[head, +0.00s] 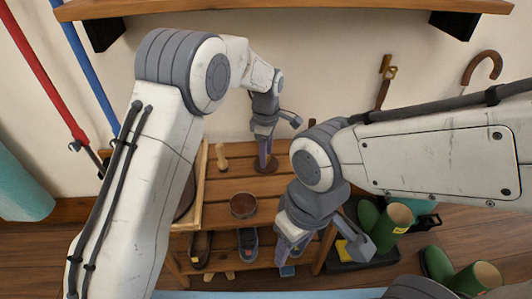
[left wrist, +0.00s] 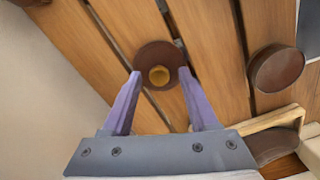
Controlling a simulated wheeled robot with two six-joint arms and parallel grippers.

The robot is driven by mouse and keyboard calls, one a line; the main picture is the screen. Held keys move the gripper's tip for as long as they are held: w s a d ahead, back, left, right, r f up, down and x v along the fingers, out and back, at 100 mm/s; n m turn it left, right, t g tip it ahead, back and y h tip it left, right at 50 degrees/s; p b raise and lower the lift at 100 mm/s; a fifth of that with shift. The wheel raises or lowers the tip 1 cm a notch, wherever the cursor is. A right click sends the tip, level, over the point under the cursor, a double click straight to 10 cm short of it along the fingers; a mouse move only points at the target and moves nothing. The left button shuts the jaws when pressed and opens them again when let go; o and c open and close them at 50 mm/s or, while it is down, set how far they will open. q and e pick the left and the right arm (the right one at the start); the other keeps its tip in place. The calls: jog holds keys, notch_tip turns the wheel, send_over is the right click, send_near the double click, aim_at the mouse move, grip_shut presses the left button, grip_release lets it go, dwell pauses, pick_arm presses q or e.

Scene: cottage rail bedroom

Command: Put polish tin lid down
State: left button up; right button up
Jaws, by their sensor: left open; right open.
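The polish tin lid (head: 267,166) is a dark brown disc lying on the slatted wooden bench near the wall. In the left wrist view the lid (left wrist: 146,54) shows a yellow-orange knob at its centre. My left gripper (head: 264,150) is open above the lid; its purple fingers (left wrist: 155,85) stand on either side of the knob, with visible gaps. The round brown polish tin (head: 243,206) stands on the bench, apart from the lid; it also shows at the right of the left wrist view (left wrist: 277,68). My right gripper (head: 288,247) is open and empty in front of the bench.
A wooden-handled item (head: 221,157) stands on the bench left of the lid. Shoes (head: 248,243) sit on the shelf below. Green boots (head: 391,221) stand at the right on a dark tray. A wooden wall shelf (head: 280,7) hangs above.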

pick_arm(q)
notch_tip(320, 180, up, 7)
jog(key=p, duration=0.3)
jog(key=shift+f+p, duration=0.15)
jog(key=shift+p, duration=0.15)
jog(key=shift+r, duration=0.45)
jog(key=shift+s+r, duration=0.1)
jog(key=s+r+m, duration=0.3)
jog(key=s+m, duration=0.3)
jog(key=s, duration=0.2)
jog(key=s+r+m, duration=0.4)
jog(key=s+m, duration=0.1)
jog(key=s, duration=0.4)
jog(key=s+a+f+m, duration=0.1)
jog(key=s+a+m, duration=0.1)
jog(key=s+m, duration=0.3)
jog(key=s+a+m+h, duration=0.1)
jog(key=s+a+m, duration=0.2)
jog(key=s+m, duration=0.3)
jog(key=s, duration=0.4)
jog(key=shift+s+a+f, duration=0.2)
jog(key=shift+s+f, duration=0.05)
jog(key=shift+f, duration=0.15)
